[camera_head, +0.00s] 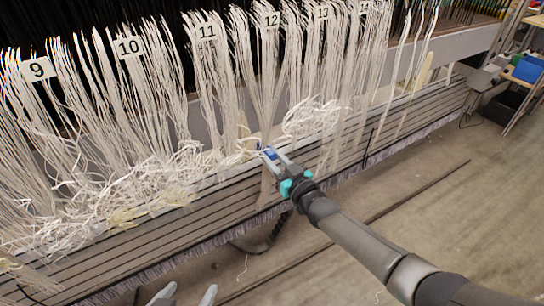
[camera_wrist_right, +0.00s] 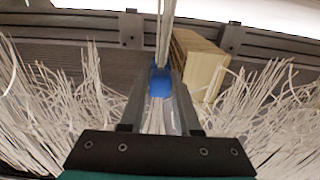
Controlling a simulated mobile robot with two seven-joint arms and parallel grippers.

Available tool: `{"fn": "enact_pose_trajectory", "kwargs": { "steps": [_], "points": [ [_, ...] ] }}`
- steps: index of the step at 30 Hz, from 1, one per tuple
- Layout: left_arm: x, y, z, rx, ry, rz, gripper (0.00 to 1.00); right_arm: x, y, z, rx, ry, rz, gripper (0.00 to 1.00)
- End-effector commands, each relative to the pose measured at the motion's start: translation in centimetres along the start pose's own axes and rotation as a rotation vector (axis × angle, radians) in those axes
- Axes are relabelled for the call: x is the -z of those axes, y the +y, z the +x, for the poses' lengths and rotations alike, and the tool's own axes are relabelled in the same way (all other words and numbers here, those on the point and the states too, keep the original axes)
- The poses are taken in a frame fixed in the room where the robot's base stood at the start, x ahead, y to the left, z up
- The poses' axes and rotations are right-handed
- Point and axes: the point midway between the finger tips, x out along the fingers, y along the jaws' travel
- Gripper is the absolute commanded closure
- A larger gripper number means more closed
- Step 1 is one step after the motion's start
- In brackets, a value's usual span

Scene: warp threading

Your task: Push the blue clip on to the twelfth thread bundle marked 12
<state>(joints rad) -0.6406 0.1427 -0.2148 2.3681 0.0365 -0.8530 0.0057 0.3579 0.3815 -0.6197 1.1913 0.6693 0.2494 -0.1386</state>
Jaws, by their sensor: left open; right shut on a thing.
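The label 12 (camera_head: 271,20) hangs on the twelfth thread bundle (camera_head: 265,80), a white bundle running down toward the loom's front beam. My right gripper (camera_head: 271,156) is shut on the blue clip (camera_head: 268,153) at the lower end of this bundle. In the right wrist view, the blue clip (camera_wrist_right: 160,82) sits between the fingertips. A narrow strand of white threads (camera_wrist_right: 166,35) runs down to the clip and shows again below it, between the fingers. I cannot tell how fully the clip encloses the threads. My left gripper (camera_head: 186,296) is open and empty at the bottom edge.
Bundles marked 9 (camera_head: 38,69), 10 (camera_head: 130,47), 11 (camera_head: 207,31) and 13 (camera_head: 322,13) hang alongside. Tangled loose thread ends (camera_head: 150,190) lie along the slatted beam (camera_head: 220,202). A pale wooden block (camera_wrist_right: 198,62) is right of the clip. The floor (camera_head: 430,225) is mostly clear.

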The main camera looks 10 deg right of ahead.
Motion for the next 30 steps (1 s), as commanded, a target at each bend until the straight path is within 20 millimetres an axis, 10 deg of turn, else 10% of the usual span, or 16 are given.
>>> {"fn": "enact_pose_trajectory", "kwargs": {
  "steps": [22, 30],
  "points": [
    [0.0, 0.0, 0.0, 0.0, 0.0, 0.0, 0.12, 0.03, 0.0, 0.02, 0.0, 0.0, 0.001, 0.1],
    [0.0, 0.0, 0.0, 0.0, 0.0, 0.0, 0.12, 0.03, 0.01, 0.02, 0.0, 0.001, 0.0, 0.09]
  ]
}}
